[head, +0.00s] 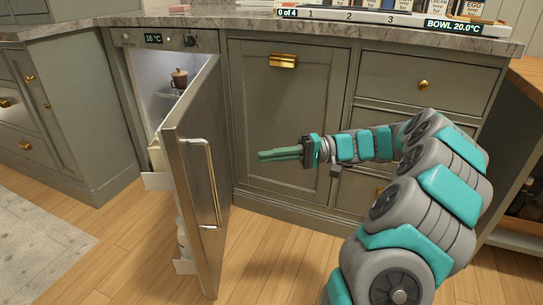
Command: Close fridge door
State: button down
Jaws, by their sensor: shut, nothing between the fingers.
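The fridge door (199,180) stands open in the head view, swung out from the undercounter fridge toward the viewer. It has a grey metal outer face with a long vertical handle (212,185). The lit fridge interior (163,80) shows to the left of the door, with a brown lidded pot (179,79) on a shelf inside. My gripper (262,156) is shut and empty. It points left, in the air to the right of the door, with a gap between its fingertips and the door's outer face. The lower interior is largely hidden by the door.
Grey-green cabinets with brass knobs (423,85) and a brass pull (283,61) stand behind my arm. A stone countertop (330,36) runs above, holding a tray of labelled items (400,17). The wooden floor (110,255) around the door is clear. A rug (35,235) lies at left.

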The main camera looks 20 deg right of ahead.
jog(key=w+a, duration=0.2)
jog(key=a, duration=0.8)
jog(key=shift+a, duration=0.2)
